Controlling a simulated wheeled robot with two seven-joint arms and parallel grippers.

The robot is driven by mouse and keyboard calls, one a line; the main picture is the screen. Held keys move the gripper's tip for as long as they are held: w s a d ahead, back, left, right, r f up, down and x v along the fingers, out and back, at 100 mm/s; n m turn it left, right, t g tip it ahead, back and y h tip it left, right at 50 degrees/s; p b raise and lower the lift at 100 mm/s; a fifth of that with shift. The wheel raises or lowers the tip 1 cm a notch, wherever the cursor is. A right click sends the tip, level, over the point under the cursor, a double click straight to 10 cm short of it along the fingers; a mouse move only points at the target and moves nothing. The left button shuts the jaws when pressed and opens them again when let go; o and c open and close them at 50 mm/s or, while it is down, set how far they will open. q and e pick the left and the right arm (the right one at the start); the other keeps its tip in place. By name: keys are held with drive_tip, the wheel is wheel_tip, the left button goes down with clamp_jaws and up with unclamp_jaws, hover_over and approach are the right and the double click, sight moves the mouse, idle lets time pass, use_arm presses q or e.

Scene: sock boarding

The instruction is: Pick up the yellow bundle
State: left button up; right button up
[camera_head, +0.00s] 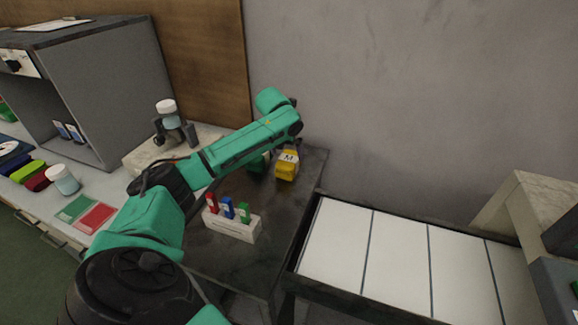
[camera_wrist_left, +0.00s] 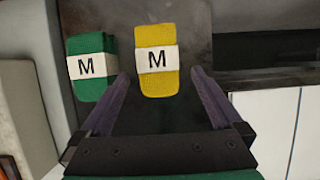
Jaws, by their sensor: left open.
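The yellow bundle (camera_head: 287,170) has a white band marked M and sits on the dark table near the wall. In the left wrist view the yellow bundle (camera_wrist_left: 157,84) lies ahead, between the lines of my fingers. My left gripper (camera_wrist_left: 160,72) is open and empty, with one finger to each side of the view. In the head view my left arm reaches over the table, and its fingers are hidden. A green bundle (camera_wrist_left: 91,68), also banded M, lies left of the yellow one; it is partly hidden by my arm in the head view (camera_head: 259,162). My right gripper is not in view.
A white rack (camera_head: 232,227) with red, blue and green items stands nearer on the dark table. To the right is a tray with white panels (camera_head: 400,255). A white-lidded jar (camera_head: 168,107) stands in a dark holder behind my arm. A grey cabinet (camera_head: 110,90) is at left.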

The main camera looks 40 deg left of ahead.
sight(288, 160)
use_arm(q)
drive_tip(key=x, duration=0.8)
drive_tip(key=shift+a+p, duration=0.15)
drive_tip(key=shift+p, duration=0.15)
drive_tip(key=shift+f, duration=0.2)
drive_tip(key=c, duration=1.4)
drive_tip(key=shift+o, duration=0.2)
